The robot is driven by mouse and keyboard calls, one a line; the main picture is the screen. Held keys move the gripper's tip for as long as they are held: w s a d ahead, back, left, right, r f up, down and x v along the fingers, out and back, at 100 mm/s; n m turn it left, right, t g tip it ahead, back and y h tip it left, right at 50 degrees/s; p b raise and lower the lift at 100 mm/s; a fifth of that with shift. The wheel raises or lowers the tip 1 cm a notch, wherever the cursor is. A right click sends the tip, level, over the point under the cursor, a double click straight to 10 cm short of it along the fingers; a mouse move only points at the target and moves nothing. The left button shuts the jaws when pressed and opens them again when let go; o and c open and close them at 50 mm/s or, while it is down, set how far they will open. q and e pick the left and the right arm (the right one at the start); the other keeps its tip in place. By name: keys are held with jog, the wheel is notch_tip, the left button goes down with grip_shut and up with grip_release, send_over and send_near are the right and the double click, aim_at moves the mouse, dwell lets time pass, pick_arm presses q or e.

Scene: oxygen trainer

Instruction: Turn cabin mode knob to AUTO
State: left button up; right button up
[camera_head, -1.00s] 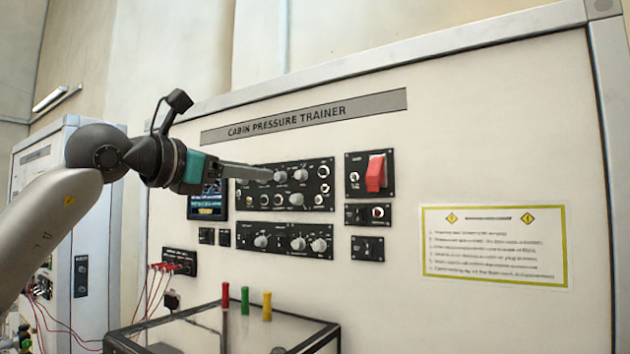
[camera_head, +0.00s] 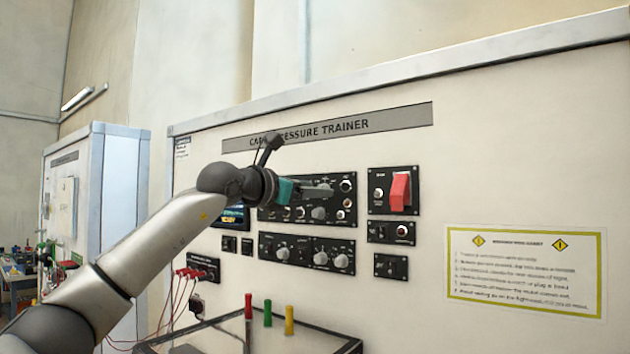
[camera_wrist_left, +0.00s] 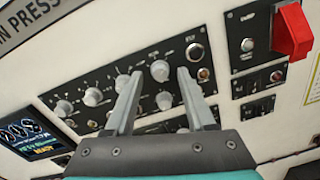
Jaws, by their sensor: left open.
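The upper black control panel (camera_head: 348,181) carries several grey knobs; its labels are too small to read, so I cannot tell which one is the cabin mode knob. My left gripper (camera_head: 328,190) is open in front of this panel's right half and hides part of it. In the left wrist view, the open fingers (camera_wrist_left: 160,74) point at the panel, with a grey knob (camera_wrist_left: 160,71) showing between their tips. I cannot tell whether they touch it. Another grey knob (camera_wrist_left: 122,83) shows just left of the left finger. My right gripper is not in view.
A guarded red switch (camera_head: 401,191) sticks out right of the panel. A lower knob panel (camera_head: 306,252) sits below, and a screen (camera_wrist_left: 30,137) to the left. A glass-topped box (camera_head: 215,335) with coloured pegs stands in front. The wall around the yellow-edged notice (camera_head: 525,270) is clear.

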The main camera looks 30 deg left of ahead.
pick_arm(q)
jog(key=shift+w, duration=0.5)
grip_shut()
dwell(0.3)
